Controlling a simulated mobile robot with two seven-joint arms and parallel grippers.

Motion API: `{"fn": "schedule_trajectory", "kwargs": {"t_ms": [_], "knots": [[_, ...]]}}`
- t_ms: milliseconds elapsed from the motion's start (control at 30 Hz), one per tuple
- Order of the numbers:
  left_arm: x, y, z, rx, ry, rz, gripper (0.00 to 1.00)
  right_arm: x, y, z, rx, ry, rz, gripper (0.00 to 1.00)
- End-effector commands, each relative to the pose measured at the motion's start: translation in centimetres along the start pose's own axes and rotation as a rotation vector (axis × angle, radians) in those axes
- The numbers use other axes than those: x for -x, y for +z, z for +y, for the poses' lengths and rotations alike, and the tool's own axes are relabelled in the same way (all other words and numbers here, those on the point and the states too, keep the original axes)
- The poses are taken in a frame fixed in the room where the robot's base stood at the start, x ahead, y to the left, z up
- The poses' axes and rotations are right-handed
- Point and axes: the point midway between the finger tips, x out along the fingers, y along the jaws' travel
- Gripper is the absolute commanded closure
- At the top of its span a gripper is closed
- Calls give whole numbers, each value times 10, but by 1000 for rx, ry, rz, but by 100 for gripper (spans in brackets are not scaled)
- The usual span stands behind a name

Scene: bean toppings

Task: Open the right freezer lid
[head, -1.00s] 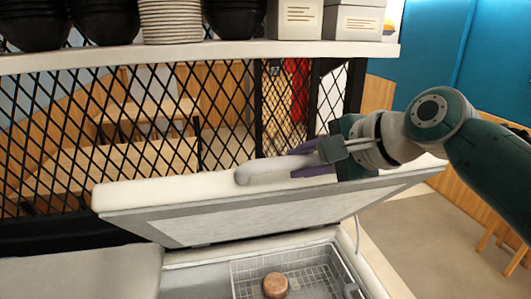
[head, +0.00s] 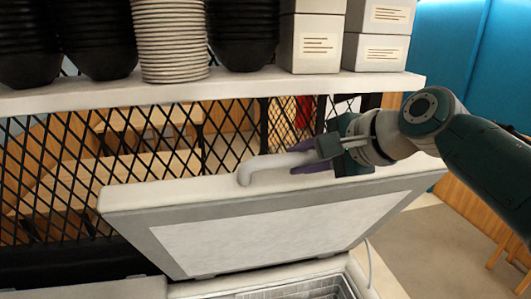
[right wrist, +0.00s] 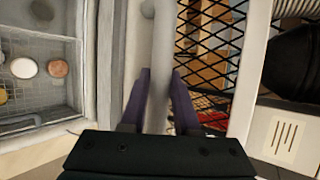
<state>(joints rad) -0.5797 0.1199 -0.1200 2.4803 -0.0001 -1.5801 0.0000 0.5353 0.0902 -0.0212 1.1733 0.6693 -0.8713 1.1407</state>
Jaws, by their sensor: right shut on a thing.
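The right freezer lid (head: 280,225) is tilted up steeply, with its pale inner panel facing me in the head view. Its light grey bar handle (head: 262,164) runs along the top edge; it also shows in the right wrist view (right wrist: 162,50). My right gripper (head: 308,166) is shut on the handle, with its purple fingers on both sides of the bar in the right wrist view (right wrist: 160,85). Below the lid, the freezer opening shows a wire basket (head: 300,293). My left gripper is not in view.
A white shelf (head: 220,88) with black bowls (head: 243,35), stacked plates (head: 170,40) and white boxes (head: 312,42) hangs above the lid. A black mesh screen (head: 80,160) stands behind. The left lid (head: 80,291) lies flat.

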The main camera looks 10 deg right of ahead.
Motion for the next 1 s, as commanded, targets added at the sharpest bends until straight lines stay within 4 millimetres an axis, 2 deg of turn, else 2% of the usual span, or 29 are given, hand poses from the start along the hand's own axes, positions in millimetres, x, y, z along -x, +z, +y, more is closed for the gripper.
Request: {"fn": "schedule_trajectory", "kwargs": {"t_ms": [67, 100, 333, 700, 867, 1000], "knots": [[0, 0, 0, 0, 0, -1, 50, 0, 0, 2, 0, 5, 0, 100], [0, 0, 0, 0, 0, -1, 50, 0, 0, 2, 0, 5, 0, 66], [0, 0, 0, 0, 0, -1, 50, 0, 0, 2, 0, 5, 0, 41], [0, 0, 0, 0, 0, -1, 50, 4, 0, 2, 0, 6, 0, 41], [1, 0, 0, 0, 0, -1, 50, 21, -1, 1, 1, 2, 1, 41], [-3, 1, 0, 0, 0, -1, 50, 43, -1, 2, 1, 0, 2, 41]]}}
